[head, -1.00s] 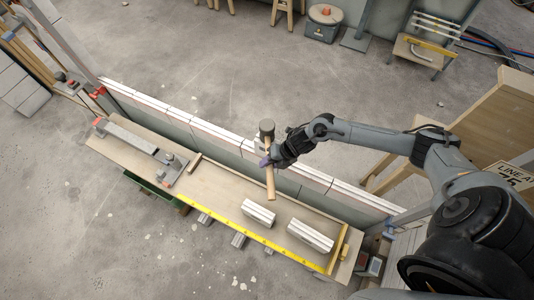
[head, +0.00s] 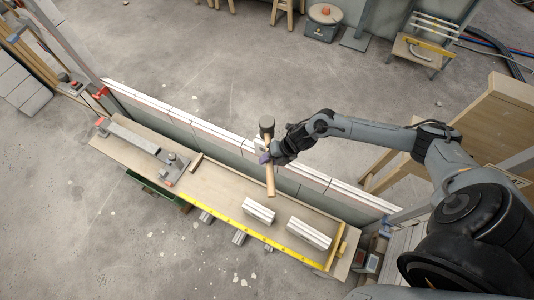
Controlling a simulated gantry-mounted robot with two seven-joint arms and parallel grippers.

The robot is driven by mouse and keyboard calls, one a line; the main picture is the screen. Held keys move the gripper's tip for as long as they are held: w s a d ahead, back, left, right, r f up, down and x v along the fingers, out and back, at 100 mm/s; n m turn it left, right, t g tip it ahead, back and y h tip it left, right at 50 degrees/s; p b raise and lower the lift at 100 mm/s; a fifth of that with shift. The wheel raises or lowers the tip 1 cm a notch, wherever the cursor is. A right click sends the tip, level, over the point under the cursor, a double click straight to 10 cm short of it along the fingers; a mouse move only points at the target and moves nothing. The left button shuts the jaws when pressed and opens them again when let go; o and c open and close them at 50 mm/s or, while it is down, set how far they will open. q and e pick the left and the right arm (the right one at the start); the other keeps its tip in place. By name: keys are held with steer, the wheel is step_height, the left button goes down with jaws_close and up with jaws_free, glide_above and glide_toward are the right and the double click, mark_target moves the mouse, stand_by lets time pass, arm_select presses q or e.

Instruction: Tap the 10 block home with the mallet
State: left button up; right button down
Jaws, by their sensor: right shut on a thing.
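My right gripper (head: 267,159) is shut on the wooden handle of a mallet (head: 270,182). The mallet's dark head (head: 266,123) is at the upper end, and the handle points down over the bench. The mallet appears over the row of white blocks (head: 232,142) along the wall top; whether it touches a block I cannot tell. No number is readable, so I cannot tell which is the 10 block. My left gripper is out of view.
The wooden bench (head: 222,189) runs along the wall, with a yellow rule (head: 258,233) on its front edge. A grey metal tool (head: 140,142) lies at its left end. A small wood piece (head: 195,162) lies nearby.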

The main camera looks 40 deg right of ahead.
steer(key=shift+r, duration=0.1)
step_height(320, 180, down, 4)
steer(key=b, duration=0.3)
steer(key=shift+w, duration=0.1)
step_height(320, 180, up, 4)
steer(key=p, duration=0.3)
stand_by(0.4)
stand_by(0.5)
